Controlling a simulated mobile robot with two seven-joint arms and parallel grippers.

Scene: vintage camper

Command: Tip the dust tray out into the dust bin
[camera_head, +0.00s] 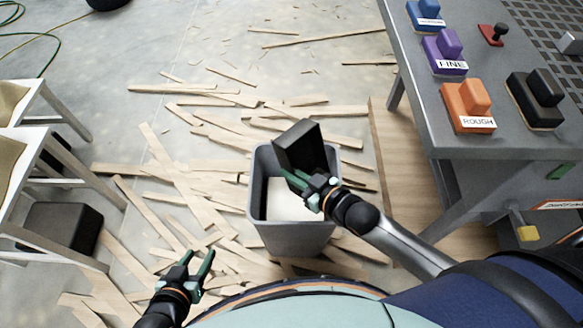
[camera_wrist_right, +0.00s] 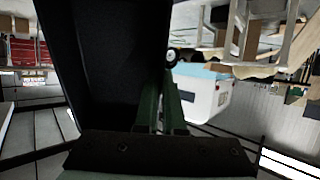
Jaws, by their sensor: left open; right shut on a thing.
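The dust tray (camera_head: 300,145) is a black, box-like tray. It is held tilted over the back part of the dust bin. My right gripper (camera_head: 306,186) is shut on it, above the bin's opening. In the right wrist view the dark tray (camera_wrist_right: 105,65) fills the left half, beside the green fingers (camera_wrist_right: 160,108). The dust bin (camera_head: 290,240) is a grey, open-topped bin standing on the floor, with something pale inside. Whether any dust is in the tray cannot be seen. My left gripper (camera_head: 197,265) is open and empty, low at the left of the bin.
Wooden strips (camera_head: 180,175) lie scattered over the concrete floor around the bin. A grey table (camera_head: 440,90) at the right carries blue, purple, orange and black blocks. White-legged stools (camera_head: 60,125) and a dark box (camera_head: 62,228) stand at the left.

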